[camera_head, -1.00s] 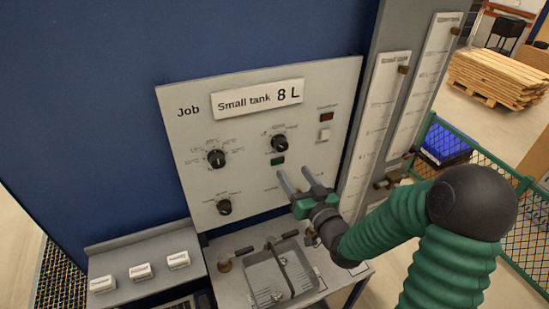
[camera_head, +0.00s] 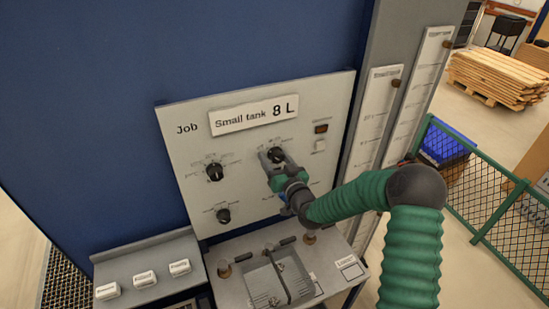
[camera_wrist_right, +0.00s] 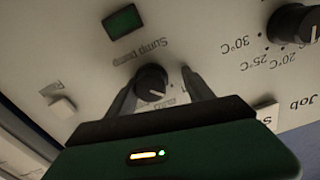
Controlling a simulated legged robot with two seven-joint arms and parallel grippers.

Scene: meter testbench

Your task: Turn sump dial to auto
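The sump dial is a round black knob (camera_head: 276,154) at the upper right of the grey panel (camera_head: 185,150). In the right wrist view the knob (camera_wrist_right: 151,80) sits beside an upside-down "Sump pump" label, and a pale pointer mark shows on its lower part. Its position labels are partly hidden or too small to read. My right gripper (camera_head: 277,165) is at the dial, its fingers pointing at the panel. My left gripper is out of view.
Two other black dials, upper left (camera_head: 214,172) and lower left (camera_head: 223,215), sit on the panel. A dark green lamp (camera_wrist_right: 123,21) is close to the sump dial. A sink (camera_head: 262,285) is below.

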